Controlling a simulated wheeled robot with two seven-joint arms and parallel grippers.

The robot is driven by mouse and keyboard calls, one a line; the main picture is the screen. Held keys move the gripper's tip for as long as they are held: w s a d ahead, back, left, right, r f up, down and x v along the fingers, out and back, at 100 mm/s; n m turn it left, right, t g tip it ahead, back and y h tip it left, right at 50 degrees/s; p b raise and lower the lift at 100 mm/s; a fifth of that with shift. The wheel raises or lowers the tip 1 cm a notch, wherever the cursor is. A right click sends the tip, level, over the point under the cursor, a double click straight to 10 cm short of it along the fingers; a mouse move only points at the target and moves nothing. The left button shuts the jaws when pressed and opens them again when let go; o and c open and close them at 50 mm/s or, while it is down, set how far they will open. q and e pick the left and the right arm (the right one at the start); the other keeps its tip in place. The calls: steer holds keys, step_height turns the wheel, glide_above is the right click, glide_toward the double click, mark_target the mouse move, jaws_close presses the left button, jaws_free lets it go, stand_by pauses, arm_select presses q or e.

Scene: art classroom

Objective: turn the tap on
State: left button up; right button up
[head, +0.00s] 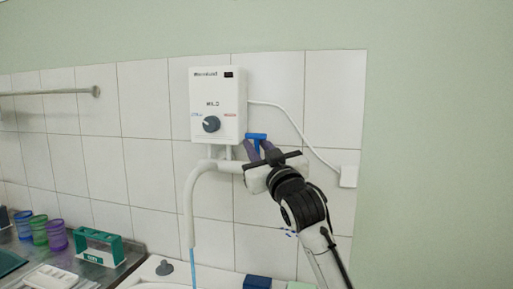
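The tap has a white curved spout (188,195) under a white wall-mounted water heater (217,85). A blue T-shaped handle (256,136) shows just below and right of the heater. My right gripper (258,148) is at this handle, its two purplish fingers apart, one on each side of the blue stem. I cannot tell whether they touch it. The gripper's body hides the tap behind it. A thin blue streak, like water, runs straight down from the spout's end. My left gripper is not in view.
A grey counter at the lower left holds several coloured cups (57,236), a green-and-white box (99,246) and a white tray-like item (50,277). A dark blue block (257,282) sits at the bottom. A white cable runs to a wall socket (348,176). A metal rail (50,92) is at left.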

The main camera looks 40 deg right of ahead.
steer(key=shift+o, duration=0.4)
steer(key=b+v, duration=0.2)
steer(key=v, duration=0.8)
steer(key=shift+s, duration=0.15)
steer(key=shift+f, duration=0.1)
